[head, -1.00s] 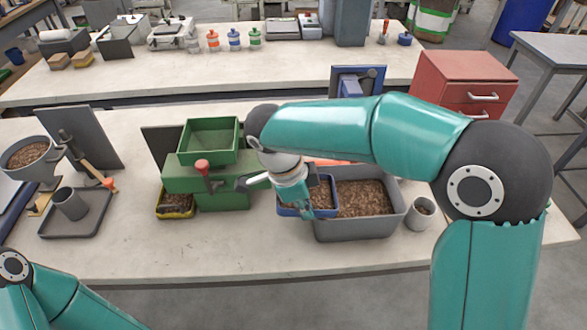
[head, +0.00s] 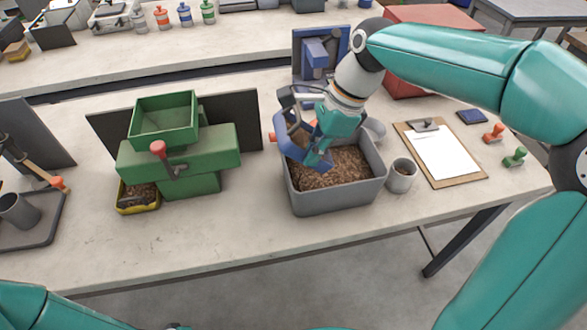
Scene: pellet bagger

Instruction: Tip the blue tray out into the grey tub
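The grey tub (head: 335,199) stands on the bench, with a bed of brown pellets in it. The blue tray (head: 319,159) is over the left part of the tub, steeply tilted, its lower side close above the pellets. Some brown shows inside the tray. My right gripper (head: 299,98) is at the tray's upper back edge and appears shut on it. The wrist hides part of the tray and fingers. I cannot tell whether the tray touches the tub. My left gripper is out of view; only part of that arm shows at the lower left.
A green machine (head: 180,150) with a red-knobbed lever stands left of the tub, a yellow tray (head: 138,208) under it. A grey cup (head: 402,176) is close on the tub's right, then a clipboard (head: 440,154) and two stamps. A blue device (head: 318,55) stands behind. The front bench is clear.

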